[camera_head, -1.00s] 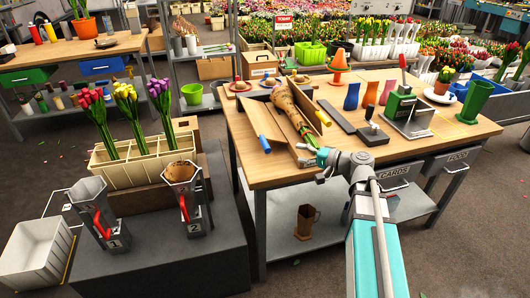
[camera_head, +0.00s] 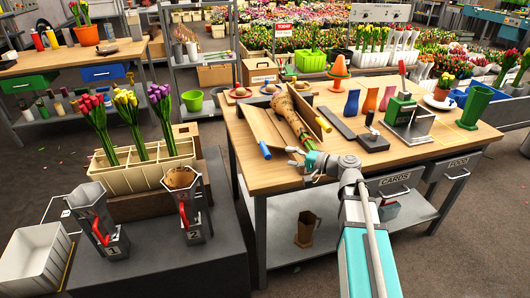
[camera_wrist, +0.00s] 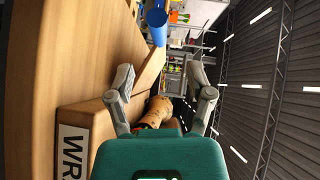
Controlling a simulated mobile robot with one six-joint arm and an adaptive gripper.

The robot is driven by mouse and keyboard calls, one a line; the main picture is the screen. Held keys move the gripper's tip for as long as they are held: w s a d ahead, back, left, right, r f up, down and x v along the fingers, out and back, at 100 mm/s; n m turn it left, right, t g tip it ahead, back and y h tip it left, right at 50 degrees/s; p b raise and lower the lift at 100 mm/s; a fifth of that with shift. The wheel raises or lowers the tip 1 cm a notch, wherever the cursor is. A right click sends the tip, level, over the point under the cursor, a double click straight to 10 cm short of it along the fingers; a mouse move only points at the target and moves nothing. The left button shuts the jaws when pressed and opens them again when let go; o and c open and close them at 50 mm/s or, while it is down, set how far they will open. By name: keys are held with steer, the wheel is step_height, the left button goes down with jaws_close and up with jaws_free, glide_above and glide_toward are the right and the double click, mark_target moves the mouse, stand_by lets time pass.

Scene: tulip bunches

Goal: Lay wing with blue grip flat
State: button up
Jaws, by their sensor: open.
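The wing with the blue grip (camera_head: 262,124) is a wooden panel on the left side of the wrap stand on the table. It looks tilted up, not flat. Its blue grip (camera_head: 264,150) is at the near end and also shows in the wrist view (camera_wrist: 157,27). A paper-wrapped bunch (camera_head: 283,104) lies in the stand, stems toward me. My gripper (camera_head: 293,157) is at the stand's near end, right of the blue grip and apart from it. In the wrist view my gripper (camera_wrist: 160,78) is open, with nothing between its fingertips.
A yellow grip (camera_head: 323,124) is on the stand's right wing. A dark tool (camera_head: 370,135), colored vases (camera_head: 370,99) and a green press (camera_head: 402,108) stand to the right. Tulips in a cream planter (camera_head: 140,172) are on the separate low bench at left.

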mark_target(265, 151)
steer(key=b+x, duration=0.1)
steer(key=x, duration=0.9)
jaws_close()
stand_by(0.4)
